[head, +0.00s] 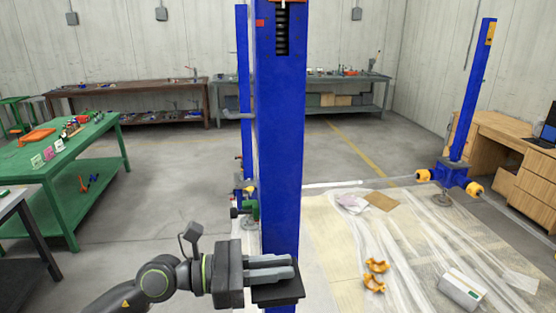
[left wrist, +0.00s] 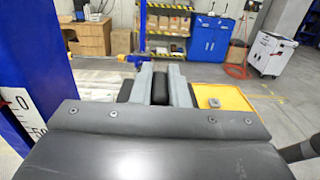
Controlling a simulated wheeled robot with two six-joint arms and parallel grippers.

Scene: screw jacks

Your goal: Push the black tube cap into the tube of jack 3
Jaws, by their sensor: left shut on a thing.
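My left gripper (head: 272,267) comes in from the left, in front of the near blue jack column (head: 279,140). Its fingers are shut on the black tube cap (head: 282,297), a dark flat piece showing under and beyond the fingers. In the left wrist view the cap (left wrist: 160,89) shows dark between the two grey fingers (left wrist: 160,85). A little blue shows below the cap, but I cannot tell whether they touch. No tube opening is visible. No number marks which jack is jack 3. My right gripper is not in view.
A slimmer blue column (head: 243,80) stands behind the near one, and another blue jack (head: 470,100) at right. Plastic sheeting (head: 410,245) with orange parts (head: 375,275) covers the floor at right. A green bench (head: 60,150) stands at left.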

